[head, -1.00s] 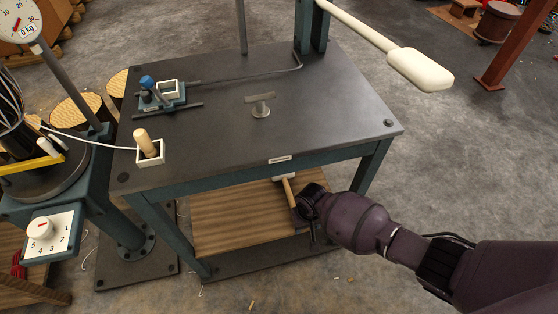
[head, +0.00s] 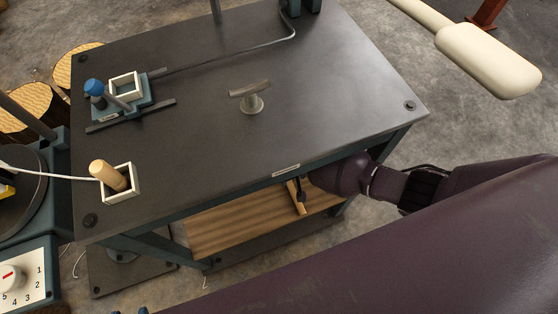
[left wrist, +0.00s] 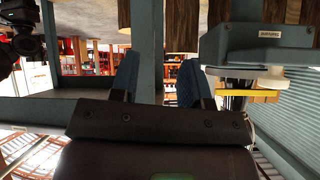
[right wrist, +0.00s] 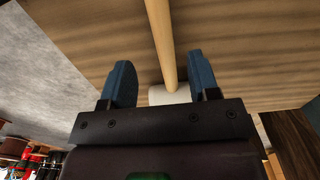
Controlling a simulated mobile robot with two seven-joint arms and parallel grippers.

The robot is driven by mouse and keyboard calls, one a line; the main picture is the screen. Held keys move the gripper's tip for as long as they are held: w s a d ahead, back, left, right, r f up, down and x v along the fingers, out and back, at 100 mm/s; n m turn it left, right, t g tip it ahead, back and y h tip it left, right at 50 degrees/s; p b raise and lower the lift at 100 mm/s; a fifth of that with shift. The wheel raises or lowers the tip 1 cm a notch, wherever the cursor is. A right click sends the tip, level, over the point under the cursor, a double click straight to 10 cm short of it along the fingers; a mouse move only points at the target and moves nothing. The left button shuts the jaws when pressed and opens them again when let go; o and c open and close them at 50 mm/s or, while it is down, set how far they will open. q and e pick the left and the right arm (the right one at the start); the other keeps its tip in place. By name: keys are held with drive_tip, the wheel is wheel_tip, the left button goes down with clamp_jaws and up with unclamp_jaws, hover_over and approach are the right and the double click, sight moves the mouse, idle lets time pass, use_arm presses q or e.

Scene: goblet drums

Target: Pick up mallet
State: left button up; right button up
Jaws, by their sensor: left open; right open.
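The mallet has a pale wooden handle (right wrist: 160,35) and a whitish head (right wrist: 169,95). It lies on the wooden shelf (head: 215,228) under the table; in the head view part of its handle (head: 298,206) shows below the tabletop edge. My right gripper (right wrist: 158,66) is open, with the handle between its two blue fingers in the right wrist view and a gap on each side. The mallet head is partly hidden behind the gripper body. In the head view the tabletop hides part of this gripper. My left gripper (left wrist: 158,70) is open and empty, away from the mallet.
The dark tabletop (head: 330,110) overhangs the shelf. On it are a wooden peg in a white square holder (head: 131,185), a small blue-knobbed fixture (head: 140,105) and a metal T-shaped post (head: 252,102). A cream paddle (head: 485,60) extends at upper right.

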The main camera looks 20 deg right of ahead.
sight(290, 183)
drive_tip(key=shift+f, duration=0.7)
drive_tip(key=f, duration=0.1)
drive_tip(key=f+b, duration=0.2)
drive_tip(key=f, duration=0.1)
drive_tip(key=shift+s+a, duration=0.15)
drive_tip(key=shift+s, duration=0.15)
drive_tip(key=shift+f+b, duration=0.4)
drive_tip(key=shift+b, duration=0.05)
drive_tip(key=shift+w, duration=0.3)
drive_tip(key=shift+r, duration=0.1)
drive_tip(key=shift+c, duration=0.7)
use_arm(q)
drive_tip(key=shift+w+d+f+m, duration=0.2)
drive_tip(key=shift+w+d+m, duration=0.15)
drive_tip(key=shift+w+m, duration=0.15)
use_arm(e)
clamp_jaws()
